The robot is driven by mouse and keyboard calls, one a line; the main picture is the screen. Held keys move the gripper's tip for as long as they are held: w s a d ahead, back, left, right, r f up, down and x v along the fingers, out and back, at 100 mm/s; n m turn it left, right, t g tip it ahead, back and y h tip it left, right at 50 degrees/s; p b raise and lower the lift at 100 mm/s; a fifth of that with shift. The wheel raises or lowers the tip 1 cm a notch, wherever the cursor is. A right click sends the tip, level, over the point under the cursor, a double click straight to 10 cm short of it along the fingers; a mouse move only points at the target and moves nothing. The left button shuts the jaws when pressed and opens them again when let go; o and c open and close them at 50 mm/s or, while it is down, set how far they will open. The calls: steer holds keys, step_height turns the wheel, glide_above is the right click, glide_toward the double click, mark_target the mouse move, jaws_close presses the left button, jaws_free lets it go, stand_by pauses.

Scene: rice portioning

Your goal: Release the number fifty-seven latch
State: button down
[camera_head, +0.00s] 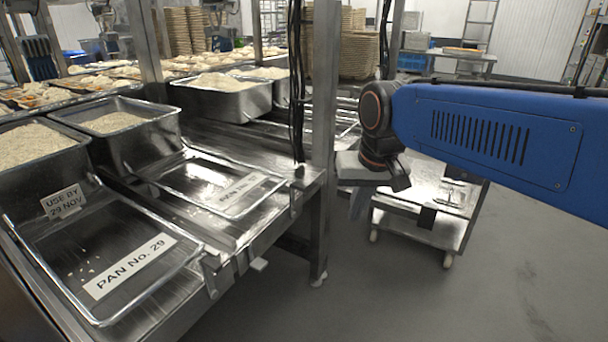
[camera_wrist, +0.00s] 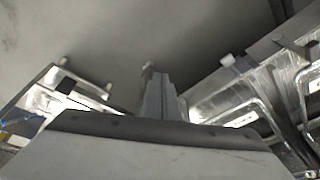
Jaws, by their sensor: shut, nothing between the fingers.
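No number fifty-seven can be read in either view. The near pan (camera_head: 60,250) reads "PAN No. 29" and has a "USE BY 29 NOV" tag. The label on the pan behind it (camera_head: 165,180) is too small to read surely. Small metal latch-like pieces sit along the rack's front edge, one by the near pan (camera_head: 212,280) and one by the farther pan (camera_head: 295,205). A pale tab (camera_head: 258,264) sticks out between them; a similar one shows in the wrist view (camera_wrist: 227,60). My gripper (camera_wrist: 152,75) is shut and empty, held over the aisle, apart from the rack.
A steel post (camera_head: 322,130) stands between the rack and my arm, with black cables hanging beside it. A low wheeled cart (camera_head: 425,228) stands beyond my gripper. Deep pans of grain (camera_head: 222,97) line the rack's back. The floor at right (camera_head: 480,300) is clear.

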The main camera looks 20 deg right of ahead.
steer(key=w+r+m+g, duration=0.1)
steer(key=w+r+m, duration=0.2)
steer(key=w, duration=1)
steer(key=w+r+m+g, duration=0.2)
steer(key=w+r+m, duration=0.2)
steer(key=w, duration=1)
steer(key=shift+w+a+g, duration=0.15)
steer(key=shift+w+g, duration=0.05)
steer(key=shift+g, duration=0.1)
steer(key=shift+f, duration=0.1)
steer(key=s+a+f, duration=0.3)
steer(key=f, duration=0.7)
steer(key=shift+a+f, duration=0.2)
steer(key=shift+f, duration=0.05)
steer(key=shift+a, duration=0.1)
